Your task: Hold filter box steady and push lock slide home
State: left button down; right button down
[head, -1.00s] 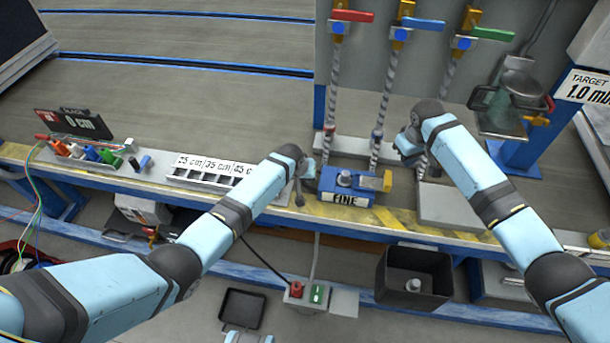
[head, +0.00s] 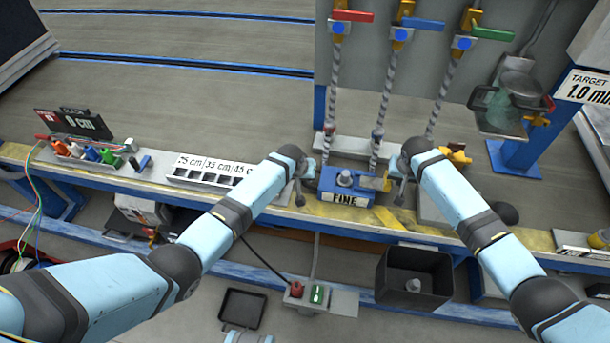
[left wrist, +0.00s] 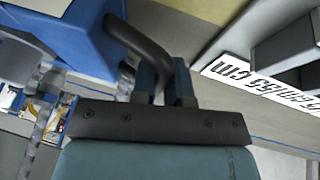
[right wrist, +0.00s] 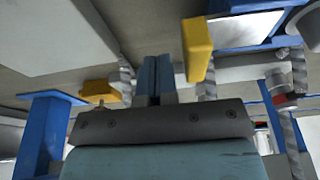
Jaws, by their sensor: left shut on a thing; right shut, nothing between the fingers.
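The blue filter box (head: 345,187), marked FINE, sits on the bench at the foot of the hoses. Its yellow lock slide (head: 373,183) sticks out on the box's right side. My left gripper (head: 304,172) is at the box's left side. In the left wrist view its fingers (left wrist: 166,80) are shut on a dark curved handle (left wrist: 142,42) of the blue box. My right gripper (head: 397,174) is shut and empty, just right of the slide. In the right wrist view the slide (right wrist: 197,48) stands beside the shut fingertips (right wrist: 155,70); I cannot tell whether they touch.
Three hoses with red, blue and green valve handles (head: 424,24) rise behind the box. A yellow fitting (head: 456,154) lies behind my right arm. A slotted tray (head: 200,178) stands left on the bench. A black bin (head: 413,280) stands below the front edge.

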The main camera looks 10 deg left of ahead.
aim_at(387, 181)
jog(key=shift+s+x, duration=0.25)
jog(key=shift+x, duration=0.8)
jog(key=shift+a, duration=2.05)
dwell(1.2)
jog(key=shift+d, duration=0.15)
dwell(0.4)
jog(key=shift+d, duration=0.9)
jog(key=w+v, duration=0.2)
jog(key=v, duration=0.5)
jog(key=shift+s+r, duration=0.15)
jog(key=shift+r, duration=0.4)
pick_arm(q)
jog(key=c, duration=1.1)
grip_release()
jog(key=shift+o, duration=0.2)
